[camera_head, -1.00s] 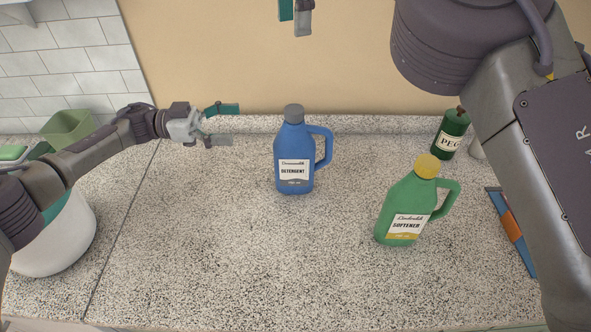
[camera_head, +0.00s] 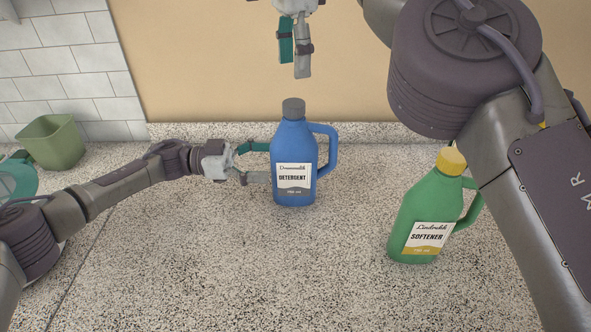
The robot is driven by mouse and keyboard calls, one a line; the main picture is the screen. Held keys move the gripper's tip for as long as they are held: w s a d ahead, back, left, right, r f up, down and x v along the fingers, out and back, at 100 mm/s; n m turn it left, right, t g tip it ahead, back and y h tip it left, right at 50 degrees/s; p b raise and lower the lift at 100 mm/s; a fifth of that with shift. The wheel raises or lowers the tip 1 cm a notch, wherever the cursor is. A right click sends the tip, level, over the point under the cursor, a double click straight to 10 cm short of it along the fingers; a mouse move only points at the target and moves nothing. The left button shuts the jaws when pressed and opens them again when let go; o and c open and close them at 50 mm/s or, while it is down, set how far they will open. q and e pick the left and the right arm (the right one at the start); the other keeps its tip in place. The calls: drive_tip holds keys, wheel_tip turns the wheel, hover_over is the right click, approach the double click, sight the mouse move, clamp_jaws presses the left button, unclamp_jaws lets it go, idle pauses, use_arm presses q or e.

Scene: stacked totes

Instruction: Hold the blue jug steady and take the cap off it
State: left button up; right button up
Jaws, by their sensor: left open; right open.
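The blue detergent jug (camera_head: 294,150) stands upright on the counter, its handle to the right. Its grey cap (camera_head: 293,108) sits on the neck. My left gripper (camera_head: 270,162) is open at the jug's left side, its fingertips close to the body; I cannot tell whether they touch it. My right gripper (camera_head: 294,68) is open and points down above the cap, with a gap between its fingertips and the cap. Nothing is held.
A green softener jug (camera_head: 421,215) with a yellow cap stands at the right, partly behind my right arm. A green container (camera_head: 52,143) stands at the far left. The speckled counter (camera_head: 240,270) is clear in front of the blue jug.

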sight(296, 161)
use_arm(q)
drive_tip(key=d, duration=0.6)
drive_tip(key=shift+d, duration=0.35)
clamp_jaws()
